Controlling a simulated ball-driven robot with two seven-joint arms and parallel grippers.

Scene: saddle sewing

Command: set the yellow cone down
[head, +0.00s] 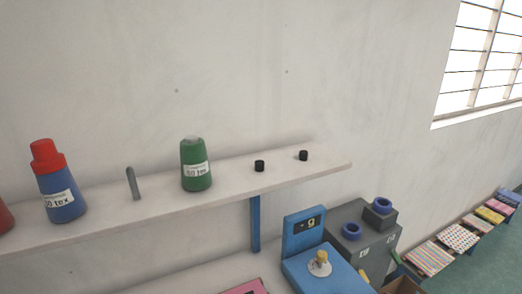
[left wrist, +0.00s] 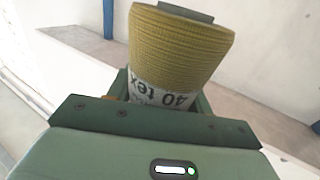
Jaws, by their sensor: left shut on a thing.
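The yellow cone (left wrist: 180,45) is wound with thread and has a white label reading "40 tex" and a grey end. My left gripper (left wrist: 165,92) is shut on it around the label. The label's lettering is upside down in the left wrist view. The cone and both grippers are out of the head view. A pale shelf (head: 110,220) there carries a blue cone with a red top (head: 61,190), a bare grey peg (head: 132,184) and a green cone (head: 195,168). A red thing (head: 5,218) is cut off at the left edge.
Two small black pieces (head: 303,155) sit on the shelf's right part. Below are a blue scale (head: 303,232) bearing a small white-and-yellow item (head: 320,264), and a grey box (head: 340,225) with blue rings. Folded cloths (head: 430,258) line the right wall.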

